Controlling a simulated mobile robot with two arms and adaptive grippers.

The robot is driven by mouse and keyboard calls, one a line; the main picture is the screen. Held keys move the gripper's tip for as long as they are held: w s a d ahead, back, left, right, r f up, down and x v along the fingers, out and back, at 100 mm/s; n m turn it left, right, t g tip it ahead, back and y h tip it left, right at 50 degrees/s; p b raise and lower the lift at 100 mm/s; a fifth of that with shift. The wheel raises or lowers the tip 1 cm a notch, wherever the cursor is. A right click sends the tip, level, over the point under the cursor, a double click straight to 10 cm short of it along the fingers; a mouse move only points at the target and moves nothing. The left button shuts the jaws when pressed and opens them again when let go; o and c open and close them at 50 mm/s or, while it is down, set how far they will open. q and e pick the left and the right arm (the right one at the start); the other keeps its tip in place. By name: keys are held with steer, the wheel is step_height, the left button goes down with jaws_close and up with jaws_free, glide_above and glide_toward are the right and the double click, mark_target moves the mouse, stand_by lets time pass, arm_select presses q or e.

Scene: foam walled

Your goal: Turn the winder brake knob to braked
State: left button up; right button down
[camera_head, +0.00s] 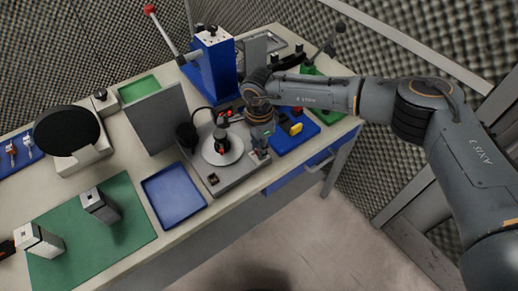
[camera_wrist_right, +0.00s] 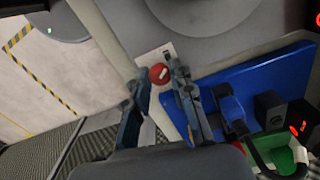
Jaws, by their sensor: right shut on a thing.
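The winder brake knob (camera_wrist_right: 158,73) is a small round red knob with a pale pointer mark, set on a light label plate at the edge of the grey winder base. In the wrist view the mark lies on a slant. My right gripper (camera_wrist_right: 156,82) has one finger on each side of the knob and is shut on it. In the head view my right gripper (camera_head: 261,151) reaches down to the front right corner of the winder base (camera_head: 228,180), and it largely hides the knob there. The winder's pale disc (camera_head: 222,147) with a dark hub is just left of the gripper. My left gripper is not in view.
A blue mat (camera_head: 293,135) with a yellow item lies right of the winder. A blue tray (camera_head: 173,194) and a grey upright panel (camera_head: 155,117) stand left of it. A blue lever press (camera_head: 212,64) is behind. The bench's front edge is close to the gripper.

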steer(key=m+b, duration=0.9)
steer(key=shift+f, duration=0.2)
steer(key=m+b, duration=0.3)
steer(key=shift+m, duration=0.3)
steer(key=shift+r+m+b, duration=0.2)
steer(key=shift+m+b, duration=1)
steer(key=shift+m, duration=0.6)
steer(key=c, duration=1.1)
jaws_free()
steer(key=shift+r, duration=0.1)
step_height(320, 180, up, 12)
steer(key=shift+f, duration=0.1)
